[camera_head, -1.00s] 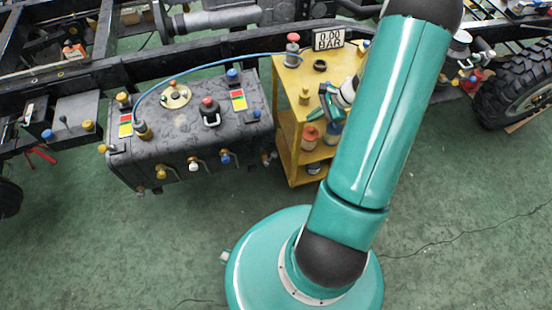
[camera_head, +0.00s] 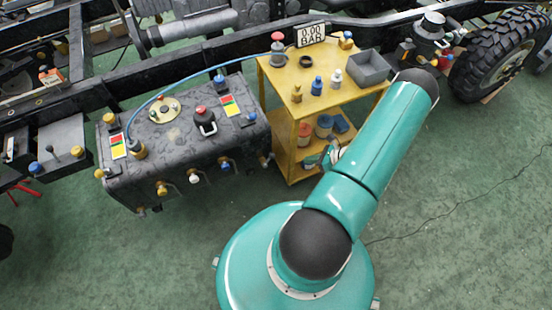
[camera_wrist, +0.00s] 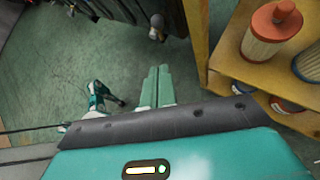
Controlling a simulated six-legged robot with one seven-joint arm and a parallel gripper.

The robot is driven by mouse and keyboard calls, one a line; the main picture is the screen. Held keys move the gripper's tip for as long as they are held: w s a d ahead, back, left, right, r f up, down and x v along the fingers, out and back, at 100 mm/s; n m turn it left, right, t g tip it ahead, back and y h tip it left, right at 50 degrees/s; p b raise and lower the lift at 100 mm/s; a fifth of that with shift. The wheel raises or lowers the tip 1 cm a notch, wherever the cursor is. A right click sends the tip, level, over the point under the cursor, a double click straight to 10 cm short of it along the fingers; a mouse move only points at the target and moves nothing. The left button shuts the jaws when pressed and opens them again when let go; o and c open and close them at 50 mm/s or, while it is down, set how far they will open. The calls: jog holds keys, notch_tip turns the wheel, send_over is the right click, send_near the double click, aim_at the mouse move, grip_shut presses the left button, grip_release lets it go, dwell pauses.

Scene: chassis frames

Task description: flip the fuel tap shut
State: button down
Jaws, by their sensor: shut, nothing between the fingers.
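The black fuel tank (camera_head: 150,165) stands at left in the head view. Low on its front are small taps with a yellow (camera_head: 161,188), a white (camera_head: 195,178) and a blue (camera_head: 225,166) end; I cannot tell which is the fuel tap. Another small fitting (camera_head: 265,158) sits at the tank's right end. My gripper (camera_head: 326,160) is low in front of the yellow cart, right of the tank, partly hidden by my arm. In the wrist view my gripper (camera_wrist: 156,88) has its fingers together and empty, below a dark fitting (camera_wrist: 157,27) and apart from it.
The yellow cart (camera_head: 279,165) carries bottles, a grey bin (camera_head: 368,68) and a pressure display (camera_head: 311,35). In the wrist view its shelf (camera_wrist: 228,83) with canisters is close on the right. A blue hose (camera_head: 200,76) runs over the tank. Green floor in front is clear.

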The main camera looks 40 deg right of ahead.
jog(key=f, duration=0.1)
send_near(270, 158)
jog(key=shift+m, duration=0.4)
jog(key=w+f, duration=0.2)
jog(key=f, duration=0.1)
jog(key=w+a+f, duration=0.1)
jog(key=shift+f, duration=0.3)
